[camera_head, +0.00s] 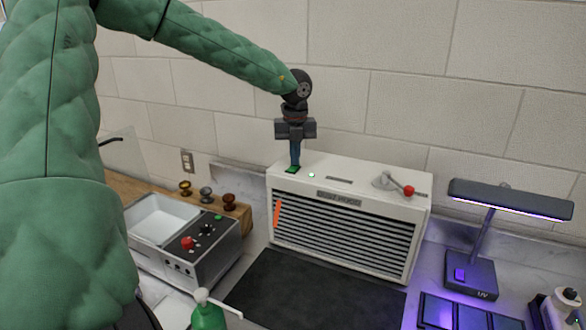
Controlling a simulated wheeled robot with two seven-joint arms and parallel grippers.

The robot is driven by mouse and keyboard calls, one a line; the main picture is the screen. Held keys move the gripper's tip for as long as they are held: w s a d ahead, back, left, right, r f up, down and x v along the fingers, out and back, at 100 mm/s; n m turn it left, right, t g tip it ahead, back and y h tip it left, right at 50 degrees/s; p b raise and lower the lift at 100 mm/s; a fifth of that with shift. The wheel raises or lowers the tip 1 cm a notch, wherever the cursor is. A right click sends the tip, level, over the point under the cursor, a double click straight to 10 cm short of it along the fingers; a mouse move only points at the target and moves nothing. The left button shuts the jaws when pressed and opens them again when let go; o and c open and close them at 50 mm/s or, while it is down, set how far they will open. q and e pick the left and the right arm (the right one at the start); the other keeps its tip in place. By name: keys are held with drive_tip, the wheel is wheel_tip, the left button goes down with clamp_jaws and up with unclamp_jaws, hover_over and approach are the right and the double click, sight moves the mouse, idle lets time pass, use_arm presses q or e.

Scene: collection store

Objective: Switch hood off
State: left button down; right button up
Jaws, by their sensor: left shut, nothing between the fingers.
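The hood is a white box (352,181) with a dark slatted front grille, a nameplate on its front and an orange strip at the grille's left. On its top are a green switch (291,170), a small lit green light (311,175) and a lever with a red knob (408,190). My left gripper (295,164) is shut and empty, pointing straight down with its fingertips at the green switch. I cannot tell whether they touch it; they hide part of it. My right gripper is not in view.
A metal unit with a white basin (163,217) and a red knob stands at left, near several small knobs on a wooden ledge. A dark mat (300,292) lies before the hood. A lit UV lamp (508,199) stands at right. A green pump bottle (208,316) is at the front.

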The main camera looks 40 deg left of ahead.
use_arm(q)
drive_tip(key=shift+f, duration=0.15)
drive_tip(key=shift+r, duration=3.55)
